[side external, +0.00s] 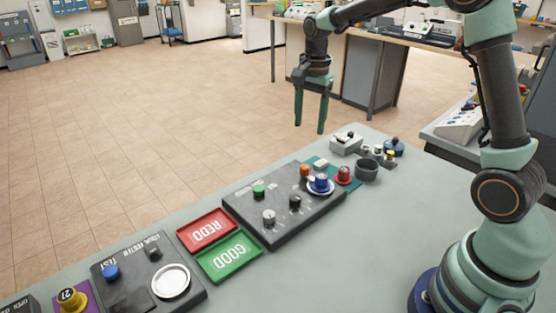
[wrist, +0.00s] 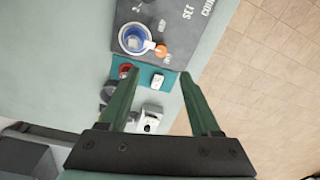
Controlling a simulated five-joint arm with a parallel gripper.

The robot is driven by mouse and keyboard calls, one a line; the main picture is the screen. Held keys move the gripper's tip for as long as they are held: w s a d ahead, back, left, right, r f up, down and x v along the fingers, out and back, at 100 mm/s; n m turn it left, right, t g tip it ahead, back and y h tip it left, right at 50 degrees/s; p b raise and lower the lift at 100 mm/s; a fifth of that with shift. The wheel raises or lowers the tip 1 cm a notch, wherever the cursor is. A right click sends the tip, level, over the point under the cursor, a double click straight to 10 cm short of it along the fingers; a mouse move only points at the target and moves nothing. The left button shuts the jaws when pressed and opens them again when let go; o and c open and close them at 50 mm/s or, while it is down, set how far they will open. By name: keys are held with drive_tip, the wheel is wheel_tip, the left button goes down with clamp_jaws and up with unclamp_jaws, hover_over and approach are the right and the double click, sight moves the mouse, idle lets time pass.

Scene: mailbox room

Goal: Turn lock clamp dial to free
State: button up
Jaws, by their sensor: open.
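A dark control panel (side external: 262,222) lies on the pale green table, bearing a green knob (side external: 259,190), an orange knob (side external: 305,171), a blue knob (side external: 321,183) in a white ring, and grey and black knobs. Its labels are too small to read, so I cannot tell which knob is the lock clamp dial. In the wrist view the orange knob (wrist: 161,51) and blue knob (wrist: 134,42) lie just beyond the fingertips. My gripper (side external: 309,129) is open and empty, high above the table beyond the panel's far end. It also shows in the wrist view (wrist: 158,76).
Red REDO (side external: 207,230) and green GOOD (side external: 230,258) trays sit beside the panel. A tester box (side external: 150,275) stands nearer. A teal mat (wrist: 172,80) with a red knob (side external: 343,175), a grey cup (side external: 367,170) and a white box (side external: 346,143) are past the panel.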

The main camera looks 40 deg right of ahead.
sight(305, 166)
drive_tip(key=shift+m, duration=0.4)
drive_tip(key=f, duration=1.3)
drive_tip(key=shift+w+d+f, duration=0.15)
drive_tip(key=shift+w+d, duration=0.05)
drive_tip(key=shift+w, duration=0.2)
clamp_jaws()
